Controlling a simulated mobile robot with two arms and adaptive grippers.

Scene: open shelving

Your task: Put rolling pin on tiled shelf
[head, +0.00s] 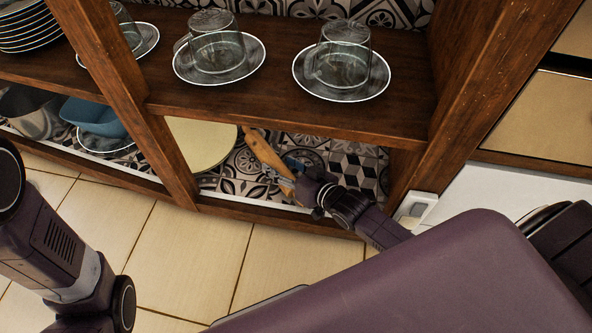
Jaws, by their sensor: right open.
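A wooden rolling pin (265,153) is in the lower compartment, over the black-and-white tiled shelf (375,170). It slants from upper left to lower right, and its lower end is close to my right gripper (291,177). My right gripper reaches into this compartment from the lower right. Its jaws are open beside the pin; whether they touch it is too small to tell. Part of my left arm shows at the left edge, but its gripper is out of view.
A round cream board or plate (202,142) stands left of the pin. A wooden upper shelf (275,108) above carries glass cups on saucers. Wooden posts (175,170) bound the compartment. A blue bowl (90,115) sits in the left compartment. The tiled floor (190,250) in front is clear.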

